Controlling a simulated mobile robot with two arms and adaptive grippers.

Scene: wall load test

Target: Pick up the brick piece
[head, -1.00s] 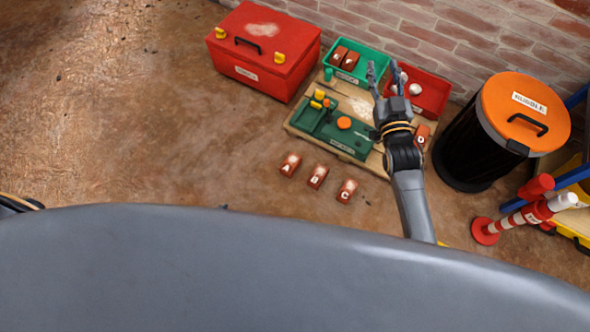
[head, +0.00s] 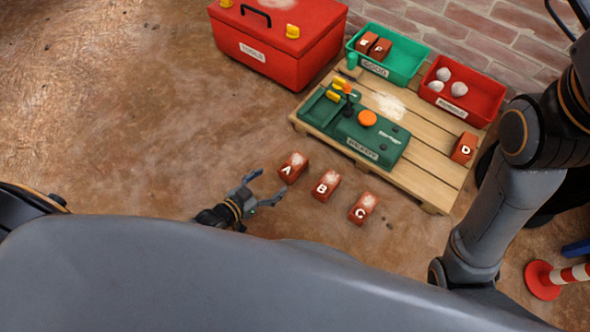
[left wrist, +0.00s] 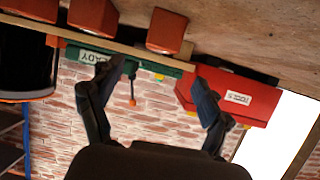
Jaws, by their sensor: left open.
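Three red-brown brick pieces stand in a row on the floor, marked A (head: 293,168), B (head: 326,185) and C (head: 363,208). Brick D (head: 464,148) is on the wooden pallet's right end. Two more bricks (head: 373,46) lie in the green tray (head: 408,72). My left gripper (head: 268,184) is open and empty, just left of and below brick A, apart from it. In the left wrist view, which looks upside down, the open fingers (left wrist: 152,78) spread below a brick, probably A (left wrist: 166,31). My right arm shows at the right; its gripper is out of view.
A green device (head: 360,138) with an orange knob sits on the pallet (head: 425,165). A red tray (head: 470,100) with pale lumps and a red toolbox (head: 280,45) stand near the brick wall. A striped post (head: 545,280) is at right. Floor left of the bricks is clear.

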